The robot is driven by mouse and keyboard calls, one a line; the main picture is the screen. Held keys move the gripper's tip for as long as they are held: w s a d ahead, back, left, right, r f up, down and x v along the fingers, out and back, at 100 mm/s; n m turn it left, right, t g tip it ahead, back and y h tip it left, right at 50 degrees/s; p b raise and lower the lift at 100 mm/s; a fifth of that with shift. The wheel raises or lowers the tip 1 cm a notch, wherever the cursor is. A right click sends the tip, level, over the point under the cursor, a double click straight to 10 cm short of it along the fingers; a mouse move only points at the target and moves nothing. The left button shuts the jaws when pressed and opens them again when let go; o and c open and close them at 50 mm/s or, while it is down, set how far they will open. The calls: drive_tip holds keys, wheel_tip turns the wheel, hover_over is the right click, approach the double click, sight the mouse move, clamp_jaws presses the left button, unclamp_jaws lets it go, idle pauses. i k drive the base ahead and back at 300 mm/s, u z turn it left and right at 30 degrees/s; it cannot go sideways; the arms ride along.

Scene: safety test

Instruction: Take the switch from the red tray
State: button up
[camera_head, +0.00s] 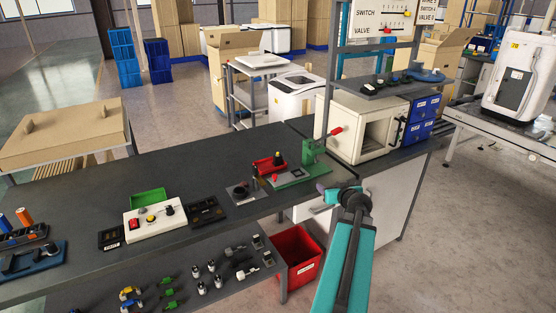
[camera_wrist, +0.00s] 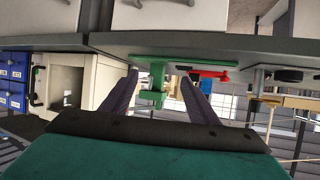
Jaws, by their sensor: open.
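The red tray (camera_head: 263,167) sits on the dark workbench, left of a green press-like fixture (camera_head: 314,157). A small dark part (camera_head: 278,159) with a lighter spot shows in the tray; I cannot tell for sure that it is the switch. My gripper (camera_head: 322,188) is off the bench's front edge, right of and nearer than the tray, and is apart from it. In the wrist view, the two fingers of my gripper (camera_wrist: 160,100) are spread with nothing between them. The green fixture (camera_wrist: 157,80) shows beyond them, and the red tray (camera_wrist: 208,74) is small to its right.
A white box with a red button (camera_head: 134,223), a green tray (camera_head: 148,197) and black panels stand left on the bench. A white cabinet (camera_head: 350,140) and blue drawers (camera_head: 421,108) stand right. A red bin (camera_head: 303,270) is below.

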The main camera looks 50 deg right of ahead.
sight(277, 160)
drive_tip(key=i, duration=0.9)
